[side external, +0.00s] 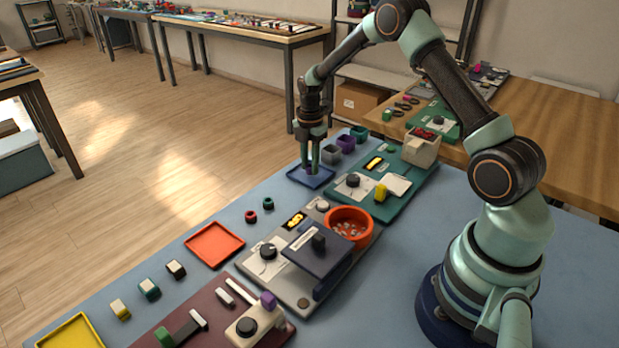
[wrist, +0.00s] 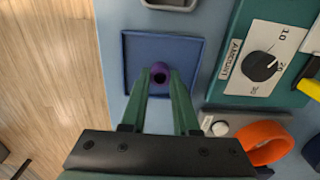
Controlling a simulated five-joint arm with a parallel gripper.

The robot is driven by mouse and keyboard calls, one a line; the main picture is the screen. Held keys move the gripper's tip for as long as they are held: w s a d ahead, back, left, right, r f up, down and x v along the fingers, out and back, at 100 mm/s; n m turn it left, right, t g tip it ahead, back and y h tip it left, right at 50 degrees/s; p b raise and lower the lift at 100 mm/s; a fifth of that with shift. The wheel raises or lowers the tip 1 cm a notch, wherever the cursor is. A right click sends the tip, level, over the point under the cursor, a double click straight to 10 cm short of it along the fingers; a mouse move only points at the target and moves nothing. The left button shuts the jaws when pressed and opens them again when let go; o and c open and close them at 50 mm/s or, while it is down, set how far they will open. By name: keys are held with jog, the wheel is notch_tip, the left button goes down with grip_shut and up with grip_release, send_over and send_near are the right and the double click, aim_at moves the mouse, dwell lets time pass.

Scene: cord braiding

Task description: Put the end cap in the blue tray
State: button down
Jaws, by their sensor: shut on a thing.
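The end cap, a small purple ring-like piece with a dark hole, is between my fingertips in the wrist view (wrist: 159,70). My gripper (wrist: 160,80) is shut on it. The blue tray (wrist: 137,46) is a shallow square directly behind the end cap in this view. In the side view, my gripper (side external: 312,166) points down over the blue tray (side external: 296,176), and its fingertips are at or just above the tray. The cap is mostly hidden by the fingers there. I cannot tell whether the cap touches the tray floor.
Grey, purple and teal cups (side external: 346,143) stand just behind the tray. A green station with a dial (side external: 353,181) is to its right. An orange bowl (side external: 349,227) and an orange tray (side external: 214,245) are nearer. Red and green rings (side external: 251,216) lie on the blue table.

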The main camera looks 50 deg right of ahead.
jog(key=shift+f, duration=0.25)
jog(key=c, duration=0.6)
grip_release()
jog(key=shift+r, duration=0.1)
notch_tip(320, 180, up, 11)
jog(key=shift+f, duration=0.1)
dwell(0.6)
